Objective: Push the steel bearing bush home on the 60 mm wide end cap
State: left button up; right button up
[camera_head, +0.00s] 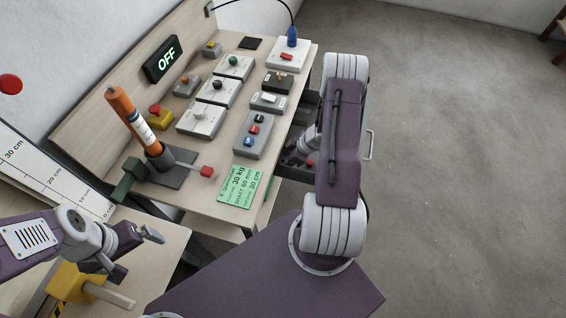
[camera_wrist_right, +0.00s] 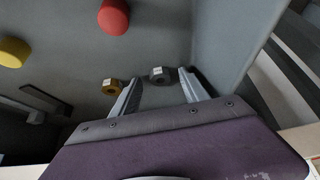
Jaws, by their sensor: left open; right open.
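A grey ring with a dark bore, which looks like the steel bearing bush (camera_wrist_right: 158,75), lies in a grey drawer in the right wrist view. My right gripper (camera_wrist_right: 160,95) is open, its fingers on either side of the line toward the bush; I cannot tell the gap. A brass-coloured ring (camera_wrist_right: 111,86) lies just left of the left finger. A red round piece (camera_wrist_right: 113,17) and a yellow one (camera_wrist_right: 14,52) may be end caps; their widths cannot be read.
The drawer (camera_head: 292,150) is under the bench's right side, partly hidden by my right arm. Its wall (camera_wrist_right: 228,40) rises close to my right finger. The bench holds several switch boxes, an orange tube (camera_head: 130,112) in a stand, and a green card (camera_head: 241,186).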

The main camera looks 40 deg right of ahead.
pick_arm(q)
jog(key=shift+s, duration=0.15)
pick_arm(e)
jog(key=shift+s, duration=0.15)
grip_shut()
jog(key=shift+r, duration=0.1)
pick_arm(q)
jog(key=shift+r, duration=0.2)
pick_arm(e)
jog(key=shift+r, duration=0.5)
pick_arm(q)
jog(key=shift+r+p, duration=0.55)
jog(key=shift+p, duration=0.15)
pick_arm(e)
notch_tip(320, 180, up, 4)
jog(key=shift+d+f, duration=0.1)
jog(key=shift+f, duration=0.15)
pick_arm(q)
notch_tip(320, 180, up, 2)
jog(key=shift+r+p, duration=0.25)
jog(key=shift+p, duration=1)
pick_arm(e)
jog(key=s+d+r, duration=0.6)
jog(key=s+d, duration=0.1)
jog(key=d, duration=0.2)
jog(key=shift+r, duration=0.25)
